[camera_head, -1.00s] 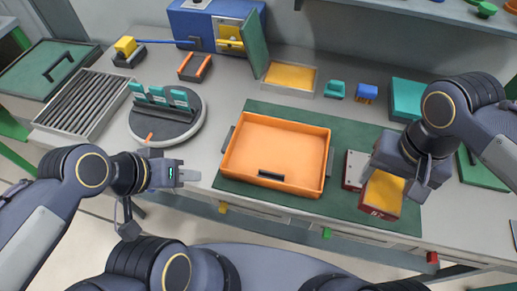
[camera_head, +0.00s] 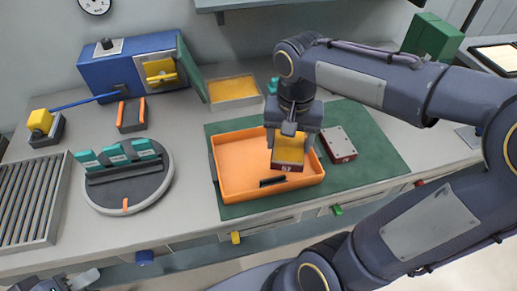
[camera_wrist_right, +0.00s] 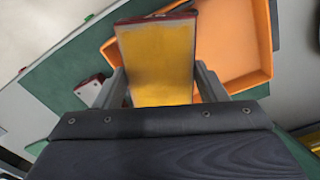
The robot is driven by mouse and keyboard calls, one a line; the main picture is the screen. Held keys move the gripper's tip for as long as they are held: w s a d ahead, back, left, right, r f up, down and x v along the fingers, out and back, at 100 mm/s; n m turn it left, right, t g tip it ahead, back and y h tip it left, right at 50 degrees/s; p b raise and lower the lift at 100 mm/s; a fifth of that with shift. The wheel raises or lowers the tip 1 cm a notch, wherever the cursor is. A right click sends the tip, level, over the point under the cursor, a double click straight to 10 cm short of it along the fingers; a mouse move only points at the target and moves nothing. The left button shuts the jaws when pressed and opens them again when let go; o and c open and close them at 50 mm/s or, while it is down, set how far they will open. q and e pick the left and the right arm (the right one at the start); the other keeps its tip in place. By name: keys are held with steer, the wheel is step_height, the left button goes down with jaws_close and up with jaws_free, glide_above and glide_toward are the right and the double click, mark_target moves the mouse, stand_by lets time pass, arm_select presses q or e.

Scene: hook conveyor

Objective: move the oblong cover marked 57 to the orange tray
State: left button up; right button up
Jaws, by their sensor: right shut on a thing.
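The oblong cover marked 57 (camera_head: 288,153) has a yellow top and dark red sides, with the number on its near side. My right gripper (camera_head: 290,133) is shut on it and holds it over the right part of the orange tray (camera_head: 232,183). In the right wrist view the cover (camera_wrist_right: 157,60) sits between the fingers of my right gripper (camera_wrist_right: 163,90), with the tray (camera_wrist_right: 262,50) behind it. The cover looks above the tray floor, but the gap is hard to judge. My left gripper (camera_head: 82,279) is at the bottom left edge, partly cut off, its fingers unclear.
A second cover with a pale top and red sides (camera_head: 338,144) lies right of the tray on the green mat (camera_head: 375,150). A round stand with teal cards (camera_head: 130,190) is to the left. A yellow-floored box (camera_head: 233,90) stands behind the tray.

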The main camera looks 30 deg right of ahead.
steer(key=w+f, duration=0.2)
steer(key=w+a+f, duration=0.1)
steer(key=w+f, duration=0.1)
steer(key=w, duration=0.1)
steer(key=w+a+f, duration=0.1)
steer(key=w+f, duration=0.1)
steer(key=f, duration=0.1)
steer(key=shift+w, duration=0.35)
steer(key=shift+w+f, duration=0.2)
steer(key=shift+f, duration=1.5)
steer(key=shift+f, duration=0.15)
steer(key=o, duration=1.5)
steer(key=shift+c, duration=0.2)
